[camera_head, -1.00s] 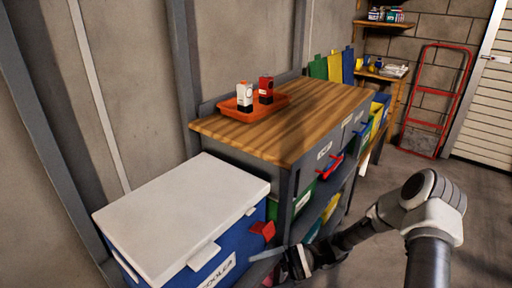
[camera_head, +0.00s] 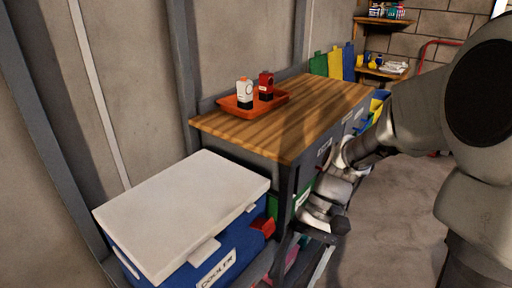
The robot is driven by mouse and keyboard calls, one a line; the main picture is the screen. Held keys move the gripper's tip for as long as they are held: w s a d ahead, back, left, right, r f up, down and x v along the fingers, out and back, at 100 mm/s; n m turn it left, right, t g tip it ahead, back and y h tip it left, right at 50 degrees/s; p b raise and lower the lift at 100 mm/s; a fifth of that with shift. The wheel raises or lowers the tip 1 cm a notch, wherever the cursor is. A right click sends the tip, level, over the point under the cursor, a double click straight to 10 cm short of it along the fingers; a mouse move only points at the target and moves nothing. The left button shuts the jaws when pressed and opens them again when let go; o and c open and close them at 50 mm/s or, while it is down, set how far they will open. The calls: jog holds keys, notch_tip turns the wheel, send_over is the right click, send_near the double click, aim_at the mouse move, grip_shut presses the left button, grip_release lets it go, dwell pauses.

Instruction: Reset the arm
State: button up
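My arm (camera_head: 420,110) fills the right side of the head view, bent at a large joint close to the camera. Its far end, with my gripper (camera_head: 322,222), hangs in front of the workbench's near right corner, beside the open lower shelves. The fingers are dark and small there, so I cannot tell whether they are open or shut. I see no object clearly held in them.
A wooden-topped workbench (camera_head: 225,125) carries an orange tray (camera_head: 236,112) with a white bottle (camera_head: 244,94) and a red bottle (camera_head: 265,85). A blue cooler (camera_head: 238,243) with a closed white lid (camera_head: 185,210) stands front left. Floor (camera_head: 395,225) is clear at right.

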jog(key=s+d+r+n+t+h, duration=0.1)
jog(key=s+d+r+t+h, duration=0.15)
jog(key=r+t, duration=0.3)
jog(key=s+d+r+t+h, duration=0.2)
jog(key=d+r+t, duration=0.2)
jog(key=r+t, duration=0.15)
notch_tip(320, 180, up, 26)
jog(key=p, duration=2.5)
jog(key=shift+w+r, duration=0.2)
jog(key=shift+r, duration=0.05)
